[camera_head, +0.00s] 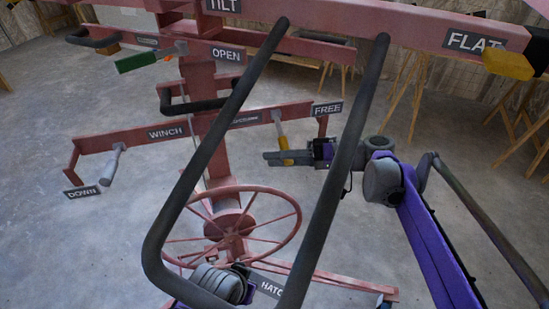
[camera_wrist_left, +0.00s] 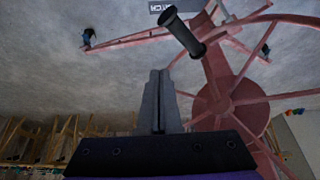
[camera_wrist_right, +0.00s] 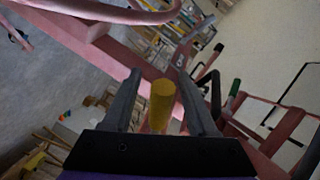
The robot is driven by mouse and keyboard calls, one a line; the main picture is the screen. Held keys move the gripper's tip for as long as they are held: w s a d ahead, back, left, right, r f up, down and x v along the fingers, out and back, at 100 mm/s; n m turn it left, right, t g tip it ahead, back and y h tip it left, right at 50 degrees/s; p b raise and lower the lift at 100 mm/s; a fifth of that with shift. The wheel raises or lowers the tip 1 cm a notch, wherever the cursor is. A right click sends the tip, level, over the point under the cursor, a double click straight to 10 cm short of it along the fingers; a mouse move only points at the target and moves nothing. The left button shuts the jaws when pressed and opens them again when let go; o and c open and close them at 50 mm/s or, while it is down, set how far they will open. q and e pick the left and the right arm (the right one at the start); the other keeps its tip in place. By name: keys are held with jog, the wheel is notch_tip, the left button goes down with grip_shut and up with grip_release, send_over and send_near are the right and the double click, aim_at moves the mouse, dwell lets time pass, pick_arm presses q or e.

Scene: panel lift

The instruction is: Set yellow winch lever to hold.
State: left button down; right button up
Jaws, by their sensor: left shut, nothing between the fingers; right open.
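The yellow winch lever (camera_head: 283,141) hangs from the right part of the red winch bar (camera_head: 210,124), left of the FREE plate (camera_head: 327,110). My right gripper (camera_head: 270,157) is open at the lever's lower end, coming from the right. In the right wrist view the lever's yellow handle (camera_wrist_right: 162,98) stands between the two open fingers (camera_wrist_right: 164,72); I cannot tell whether they touch it. My left gripper (camera_wrist_left: 158,78) is shut and empty, near the red handwheel (camera_wrist_left: 214,105). In the head view its fingers are hidden.
A green handle (camera_head: 137,62) is by the OPEN plate. Another yellow handle (camera_head: 508,63) is by the FLAT plate. A dark bar frame crosses the foreground.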

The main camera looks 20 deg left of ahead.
pick_arm(q)
jog(key=shift+r+p, duration=0.4)
jog(key=shift+r, duration=0.1)
pick_arm(e)
jog(key=v, duration=1)
pick_arm(q)
jog(key=shift+s, duration=0.1)
